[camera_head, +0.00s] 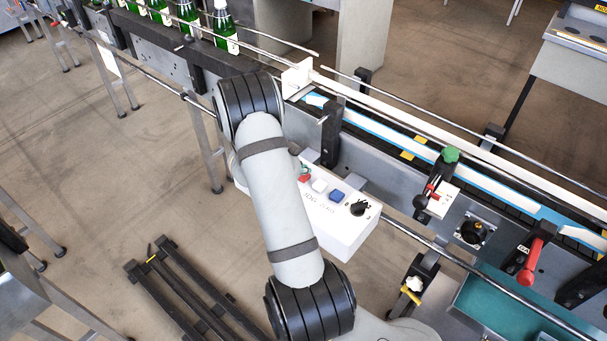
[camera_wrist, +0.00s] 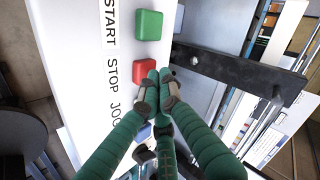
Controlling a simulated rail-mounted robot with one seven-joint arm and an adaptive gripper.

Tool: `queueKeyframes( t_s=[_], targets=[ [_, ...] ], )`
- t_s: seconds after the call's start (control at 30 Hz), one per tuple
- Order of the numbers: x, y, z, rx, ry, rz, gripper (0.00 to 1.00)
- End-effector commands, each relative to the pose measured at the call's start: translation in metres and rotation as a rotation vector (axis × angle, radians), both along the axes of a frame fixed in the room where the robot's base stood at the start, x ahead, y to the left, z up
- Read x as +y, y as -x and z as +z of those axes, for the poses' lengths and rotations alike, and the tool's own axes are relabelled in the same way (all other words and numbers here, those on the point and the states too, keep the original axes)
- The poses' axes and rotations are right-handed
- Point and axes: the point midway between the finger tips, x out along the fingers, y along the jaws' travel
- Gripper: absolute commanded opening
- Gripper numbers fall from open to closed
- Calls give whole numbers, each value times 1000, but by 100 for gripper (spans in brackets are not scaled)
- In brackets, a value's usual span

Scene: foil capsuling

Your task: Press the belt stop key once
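The belt stop key is a red square key (camera_wrist: 144,69) beside the printed word STOP on a white control box (camera_wrist: 75,60) in the wrist view. My gripper (camera_wrist: 157,88) has its green fingers drawn together, with nothing seen between the tips. The tips are at the lower right edge of the red key and cover part of it; I cannot tell whether they touch it. In the head view the red key (camera_head: 304,177) shows beside my arm on the white box (camera_head: 335,225), and my gripper is hidden behind the arm.
A green key (camera_wrist: 149,25) sits above the red one by START. A white key (camera_head: 319,186), a blue key (camera_head: 337,196) and a black knob (camera_head: 358,209) are on the same box. A dark bracket (camera_wrist: 235,70) lies right of the fingers. Green bottles (camera_head: 222,28) stand on the conveyor.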

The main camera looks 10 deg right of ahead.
Motion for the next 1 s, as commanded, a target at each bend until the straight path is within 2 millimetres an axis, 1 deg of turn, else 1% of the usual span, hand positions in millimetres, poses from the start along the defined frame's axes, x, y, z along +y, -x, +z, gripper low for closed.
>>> queueKeyframes(
  t_s=[0.17,0.47,0.83,1.0],
  targets=[
    [0,0,-3,1,0,-1,0],
    [0,1,-2,2,0,-1,0],
    [0,1,15,1,-1,-2,0],
    [0,0,16,1,-1,-2,0]
  ],
)
